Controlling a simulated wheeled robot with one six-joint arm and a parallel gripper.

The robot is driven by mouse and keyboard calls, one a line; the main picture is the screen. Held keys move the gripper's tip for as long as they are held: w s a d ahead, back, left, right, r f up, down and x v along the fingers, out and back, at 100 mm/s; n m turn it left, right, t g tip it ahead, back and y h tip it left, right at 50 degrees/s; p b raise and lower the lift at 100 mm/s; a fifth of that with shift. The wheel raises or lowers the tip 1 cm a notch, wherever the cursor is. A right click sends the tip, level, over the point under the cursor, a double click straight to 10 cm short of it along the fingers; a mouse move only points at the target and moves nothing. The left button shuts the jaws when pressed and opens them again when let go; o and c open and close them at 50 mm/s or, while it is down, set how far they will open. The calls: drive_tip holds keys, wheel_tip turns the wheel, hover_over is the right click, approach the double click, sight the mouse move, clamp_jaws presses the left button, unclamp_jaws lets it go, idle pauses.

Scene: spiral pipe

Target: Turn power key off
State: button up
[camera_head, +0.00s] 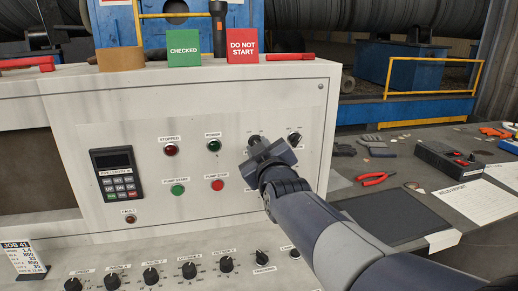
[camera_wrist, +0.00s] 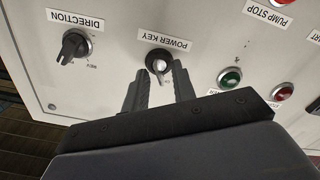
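The power key switch (camera_wrist: 159,60) is a dark round lock with a bright silver key, below its POWER KEY label in the upside-down wrist view. My gripper (camera_wrist: 158,72) is open, with one finger on each side of the key; a gap shows between the key and the fingers. Whether the tips reach the panel is hard to tell. In the head view my gripper (camera_head: 259,146) is in front of the upper right of the light panel (camera_head: 300,190) and hides most of the switch.
The black direction knob (camera_wrist: 75,45) is beside the key. The green power lamp (camera_head: 213,145), pump start button (camera_head: 178,189) and red pump stop button (camera_head: 217,185) are to the left. A keypad (camera_head: 116,174) is further left. Several knobs line the lower slope. Red pliers (camera_head: 374,179) lie on the right bench.

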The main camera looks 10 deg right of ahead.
drive_tip(key=s, duration=1.1)
drive_tip(key=shift+w, duration=0.2)
drive_tip(key=w, duration=1)
drive_tip(key=shift+w, duration=0.3)
idle(0.3)
